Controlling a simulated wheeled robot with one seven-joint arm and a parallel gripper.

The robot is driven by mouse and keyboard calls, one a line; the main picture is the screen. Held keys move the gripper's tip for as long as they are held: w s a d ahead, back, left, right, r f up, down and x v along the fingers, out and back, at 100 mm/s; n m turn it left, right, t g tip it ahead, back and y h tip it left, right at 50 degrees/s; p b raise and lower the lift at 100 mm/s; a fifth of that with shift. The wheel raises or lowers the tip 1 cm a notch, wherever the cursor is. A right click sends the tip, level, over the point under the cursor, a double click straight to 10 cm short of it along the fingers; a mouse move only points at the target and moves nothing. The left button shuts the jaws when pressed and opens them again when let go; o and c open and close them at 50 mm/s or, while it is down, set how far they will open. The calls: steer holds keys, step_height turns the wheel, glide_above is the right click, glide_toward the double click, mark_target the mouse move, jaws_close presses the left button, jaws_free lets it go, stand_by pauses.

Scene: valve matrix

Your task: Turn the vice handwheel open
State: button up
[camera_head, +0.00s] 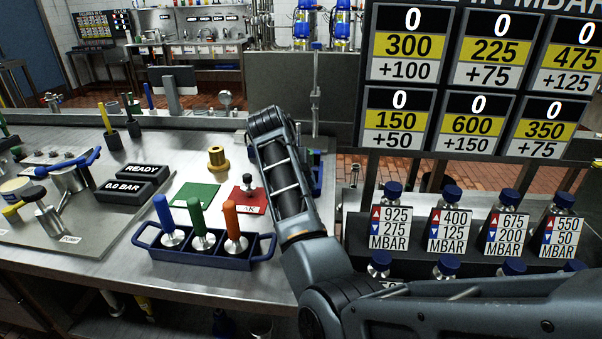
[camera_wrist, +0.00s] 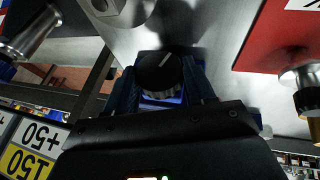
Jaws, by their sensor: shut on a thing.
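In the wrist view, a black round handwheel (camera_wrist: 158,72) with a white mark on its face sits between the two fingers of my gripper (camera_wrist: 160,84). My gripper is shut on it, one finger at each side. A blue vice body (camera_wrist: 165,100) shows partly beneath the wheel; the rest is hidden by the gripper housing. In the head view, the blue vice (camera_head: 317,178) shows only as a sliver at the right of my arm, and the handwheel and gripper are hidden behind the arm.
A red mat (camera_head: 250,199) with a metal piece stands left of my arm. Near it are a green mat (camera_head: 195,196), a brass part (camera_head: 218,160) and a blue rack (camera_head: 205,258) with blue, green and orange handles. Labelled bottles (camera_head: 450,215) stand at right.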

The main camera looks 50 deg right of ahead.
steer(key=shift+w+a+f+n+g+h, duration=0.15)
steer(key=shift+n+g+h, duration=0.1)
steer(key=shift+g+h, duration=0.5)
steer(key=shift+w+a+n+g+h, duration=0.1)
steer(key=shift+n+g+h, duration=0.15)
steer(key=shift+g+h, duration=0.45)
steer(key=shift+g, duration=0.25)
steer(key=o, duration=1.1)
steer(key=shift+c, duration=0.2)
